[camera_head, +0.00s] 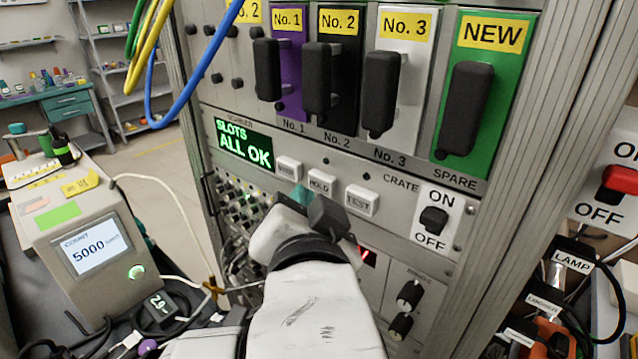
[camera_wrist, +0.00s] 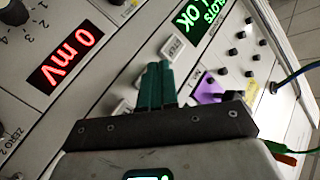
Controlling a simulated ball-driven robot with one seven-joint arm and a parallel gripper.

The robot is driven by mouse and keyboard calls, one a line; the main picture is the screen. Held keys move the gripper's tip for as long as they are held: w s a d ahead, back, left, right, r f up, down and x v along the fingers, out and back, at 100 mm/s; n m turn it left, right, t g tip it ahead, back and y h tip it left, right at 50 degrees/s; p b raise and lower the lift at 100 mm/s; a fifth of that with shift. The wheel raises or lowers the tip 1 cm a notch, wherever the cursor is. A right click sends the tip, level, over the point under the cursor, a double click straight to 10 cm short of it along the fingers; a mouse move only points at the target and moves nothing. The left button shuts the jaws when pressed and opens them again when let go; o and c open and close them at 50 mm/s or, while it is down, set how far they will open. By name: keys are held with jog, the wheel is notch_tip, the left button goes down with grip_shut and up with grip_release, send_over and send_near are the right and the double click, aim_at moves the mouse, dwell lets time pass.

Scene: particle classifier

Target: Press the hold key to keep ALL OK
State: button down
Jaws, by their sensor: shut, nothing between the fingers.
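The hold key (camera_head: 321,183) is a white key marked HOLD in the head view, the middle one of a row of three. A green display (camera_head: 243,148) reads "SLOTS ALL OK"; part of it shows in the wrist view (camera_wrist: 208,20). My gripper (camera_head: 301,194) is shut and empty, its teal fingertips just below and left of the hold key. In the wrist view the shut fingers (camera_wrist: 160,68) lie over the key row and partly cover the middle key. I cannot tell whether the tips touch it.
The TEST key (camera_head: 361,200) is right of the hold key, and another white key (camera_head: 288,169) is left. A crate switch (camera_head: 434,219) stands further right. Modules with black handles, such as No. 3 (camera_head: 381,95), hang above. A blue cable (camera_head: 205,65) crosses the upper left.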

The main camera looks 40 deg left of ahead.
jog(key=shift+w, duration=0.15)
dwell(0.5)
jog(key=shift+w, duration=0.3)
jog(key=shift+w+d+p, duration=0.15)
jog(key=shift+w+p, duration=0.15)
jog(key=shift+w, duration=0.55)
dwell(1.0)
jog(key=shift+s, duration=0.15)
dwell(0.3)
jog(key=shift+s, duration=1.15)
jog(key=shift+s+a, duration=0.15)
jog(key=shift+s, duration=1.1)
jog(key=shift+s+a, duration=0.15)
jog(key=shift+s, duration=1.1)
